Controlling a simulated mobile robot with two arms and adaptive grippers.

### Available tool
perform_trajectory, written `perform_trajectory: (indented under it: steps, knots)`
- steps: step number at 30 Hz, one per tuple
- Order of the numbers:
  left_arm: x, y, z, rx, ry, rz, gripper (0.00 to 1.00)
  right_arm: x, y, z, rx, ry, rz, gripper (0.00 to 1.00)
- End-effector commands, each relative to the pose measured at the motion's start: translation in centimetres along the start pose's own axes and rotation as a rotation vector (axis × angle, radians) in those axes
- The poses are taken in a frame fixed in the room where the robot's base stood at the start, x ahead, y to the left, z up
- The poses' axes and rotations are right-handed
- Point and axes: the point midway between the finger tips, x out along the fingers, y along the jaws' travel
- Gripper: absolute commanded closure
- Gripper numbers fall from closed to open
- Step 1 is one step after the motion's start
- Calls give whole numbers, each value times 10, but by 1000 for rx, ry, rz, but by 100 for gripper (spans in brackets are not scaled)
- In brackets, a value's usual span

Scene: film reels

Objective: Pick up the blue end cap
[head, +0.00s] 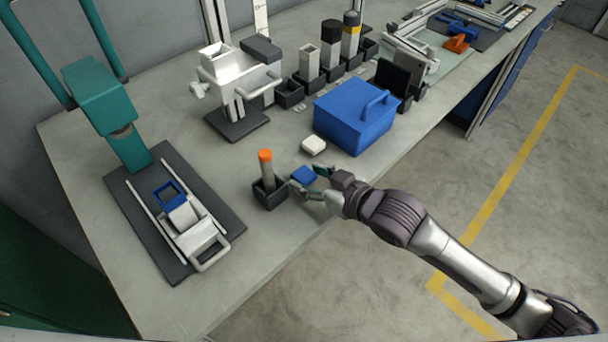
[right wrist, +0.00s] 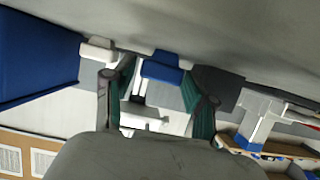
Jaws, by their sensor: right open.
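The blue end cap (head: 303,175) is a small block lying on the grey bench near its front edge. My right gripper (head: 314,183) reaches in from the right, low over the bench, with its fingers open around the cap's near side. In the right wrist view, the blue end cap (right wrist: 162,68) shows between the tips of the open right gripper (right wrist: 160,80), with a gap on the left side. I cannot tell if either finger touches it. My left gripper is not in view.
A dark holder (head: 271,200) with an orange-topped tube (head: 265,166) stands just left of the cap. A white cap (head: 314,145) lies behind it. A blue box (head: 352,122) stands at back right. A teal press (head: 103,95) and a dark plate (head: 215,205) are at left.

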Motion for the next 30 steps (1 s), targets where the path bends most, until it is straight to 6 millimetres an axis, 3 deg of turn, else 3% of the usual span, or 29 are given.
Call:
perform_trajectory:
  steps: [4,12,19,30]
  knots:
    - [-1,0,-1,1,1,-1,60,17,0,-1,0,2,0,44]
    - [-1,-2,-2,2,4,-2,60,19,0,0,0,1,0,44]
    - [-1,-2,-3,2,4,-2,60,19,0,0,0,0,0,81]
    - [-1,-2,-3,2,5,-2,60,17,0,-5,0,2,0,81]
